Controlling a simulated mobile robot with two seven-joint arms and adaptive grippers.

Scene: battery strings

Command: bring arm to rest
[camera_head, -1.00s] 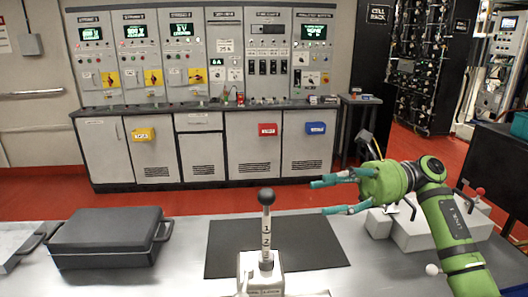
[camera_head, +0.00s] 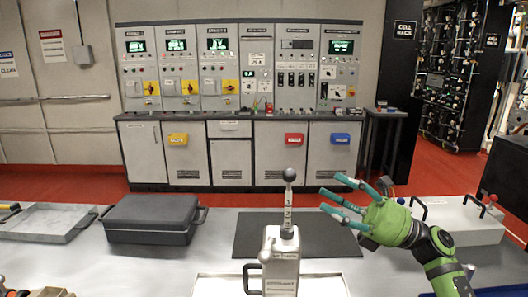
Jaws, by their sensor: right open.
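My right gripper (camera_head: 341,207) is green with teal fingers. It is open and empty, held above the right part of the grey bench, with its fingers pointing left. The fingers are to the right of a lever with a dark ball knob (camera_head: 289,175) on a light grey housing (camera_head: 281,262), and apart from it. My right arm comes in from the lower right. My left gripper is not in view.
A dark closed case (camera_head: 152,220) and a metal tray (camera_head: 45,222) lie on the bench at left. A black mat (camera_head: 255,238) lies behind the lever. A light box with a black handle (camera_head: 470,222) is right of my gripper. Control cabinets (camera_head: 240,70) stand behind.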

